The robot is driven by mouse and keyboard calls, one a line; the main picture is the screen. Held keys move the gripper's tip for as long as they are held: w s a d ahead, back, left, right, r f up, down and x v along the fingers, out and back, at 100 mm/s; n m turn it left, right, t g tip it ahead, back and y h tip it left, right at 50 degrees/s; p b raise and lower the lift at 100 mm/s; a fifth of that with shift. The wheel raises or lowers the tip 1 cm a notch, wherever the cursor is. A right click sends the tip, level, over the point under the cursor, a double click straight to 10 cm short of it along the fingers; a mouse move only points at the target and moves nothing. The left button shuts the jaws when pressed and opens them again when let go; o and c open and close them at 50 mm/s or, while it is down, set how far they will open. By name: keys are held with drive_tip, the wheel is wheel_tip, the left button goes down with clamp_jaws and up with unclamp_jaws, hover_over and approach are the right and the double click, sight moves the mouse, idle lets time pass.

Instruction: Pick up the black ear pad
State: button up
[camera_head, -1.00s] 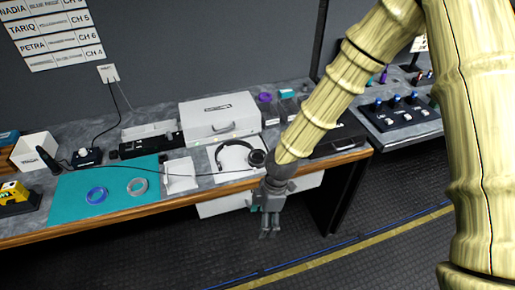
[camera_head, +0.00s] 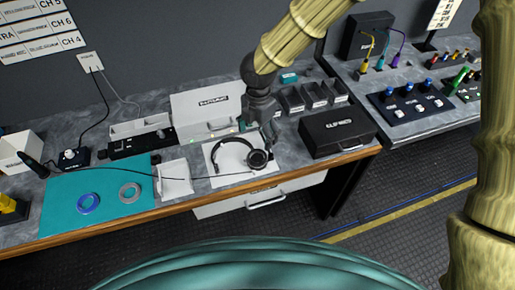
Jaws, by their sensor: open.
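A black headset (camera_head: 223,147) lies on a white sheet (camera_head: 213,170) on the counter. Its round black ear cup (camera_head: 257,159) faces up at the right end of the headband. I cannot tell a separate black ear pad from this cup at this size. My gripper (camera_head: 268,136) points down over the counter, just above and behind the ear cup in the picture. It is open and holds nothing that I can see. The gap between its fingers and the cup is hard to judge.
A teal mat (camera_head: 60,212) with a blue ring (camera_head: 88,203) and a grey ring (camera_head: 130,193) lies left. A white packet (camera_head: 175,178) is beside it. A white case (camera_head: 205,112), grey bins (camera_head: 318,97) and a black case (camera_head: 337,133) stand close around my gripper.

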drive_tip(key=p, duration=0.1)
hover_over(257, 158)
drive_tip(key=f, duration=0.4)
drive_tip(key=shift+w+f, duration=0.3)
drive_tip(key=shift+s+d+f+p, duration=0.1)
drive_tip(key=shift+s+f+p, duration=0.1)
drive_tip(key=shift+f+p, duration=0.3)
drive_tip(key=shift+s+f+p, duration=0.1)
drive_tip(key=shift+f+p, duration=0.75)
drive_tip(key=shift+f, duration=1.35)
drive_tip(key=c, duration=0.9)
